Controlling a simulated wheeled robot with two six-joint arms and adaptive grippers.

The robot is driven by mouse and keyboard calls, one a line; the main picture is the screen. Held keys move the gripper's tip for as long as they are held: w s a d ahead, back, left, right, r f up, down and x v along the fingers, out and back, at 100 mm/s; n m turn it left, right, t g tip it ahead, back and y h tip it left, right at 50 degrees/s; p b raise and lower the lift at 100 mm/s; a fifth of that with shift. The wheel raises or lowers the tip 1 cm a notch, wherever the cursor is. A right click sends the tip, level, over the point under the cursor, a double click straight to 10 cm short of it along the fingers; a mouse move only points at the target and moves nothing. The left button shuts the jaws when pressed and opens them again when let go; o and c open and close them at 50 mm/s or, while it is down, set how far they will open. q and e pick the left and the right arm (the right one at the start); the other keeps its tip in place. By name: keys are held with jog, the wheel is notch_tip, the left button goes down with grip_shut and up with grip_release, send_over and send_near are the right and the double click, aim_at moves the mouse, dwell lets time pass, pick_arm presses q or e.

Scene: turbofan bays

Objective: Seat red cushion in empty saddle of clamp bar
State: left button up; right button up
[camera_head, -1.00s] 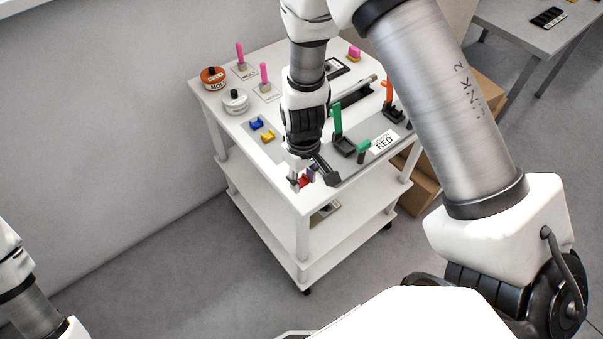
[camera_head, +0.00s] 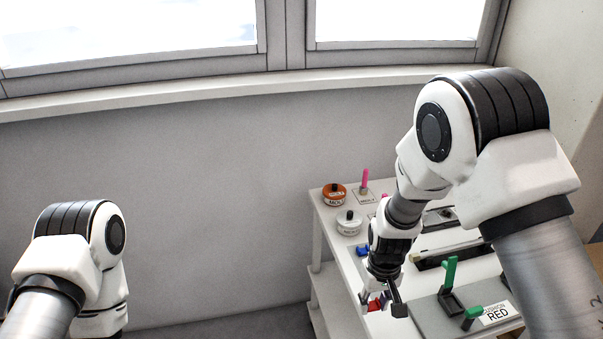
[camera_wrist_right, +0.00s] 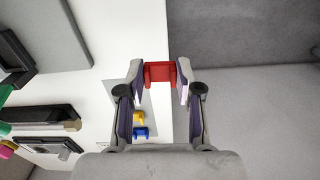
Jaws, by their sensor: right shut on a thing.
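The red cushion (camera_wrist_right: 160,73) is a small red block between the fingertips of my right gripper (camera_wrist_right: 161,78) in the right wrist view. In the head view my right gripper (camera_head: 383,301) points down over the near left part of the cart top, with the red cushion (camera_head: 374,305) partly hidden by its fingers. I cannot tell whether the cushion touches the surface. A clamp with an upright green handle (camera_head: 449,271) stands on a grey plate to the right, beside a label reading RED (camera_head: 497,315). I cannot make out an empty saddle. My left gripper is out of view.
Blue (camera_wrist_right: 141,132) and yellow (camera_wrist_right: 139,117) blocks sit close to my right gripper. An orange tin (camera_head: 334,195), a white tin (camera_head: 349,223) and a pink peg (camera_head: 364,180) stand farther back. The cart's left edge (camera_head: 335,264) is near. A wall with windows is behind.

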jog(key=shift+w+a+r+m, duration=0.2)
jog(key=shift+w+r+m, duration=0.05)
jog(key=shift+r+m, duration=0.05)
jog(key=shift+s, duration=0.15)
jog(key=shift+n, duration=0.7)
jog(key=s+d, duration=0.1)
jog(key=s, duration=0.1)
jog(key=s+d+p, duration=0.1)
jog(key=s, duration=0.2)
jog(key=s+d, duration=0.1)
jog(key=s, duration=0.1)
jog(key=shift+s+d+f, duration=0.15)
jog(key=shift+s+d, duration=0.05)
jog(key=shift+s+r+p, duration=0.15)
jog(key=shift+r+p, duration=0.05)
jog(key=shift+p, duration=0.15)
jog(key=shift+f, duration=0.1)
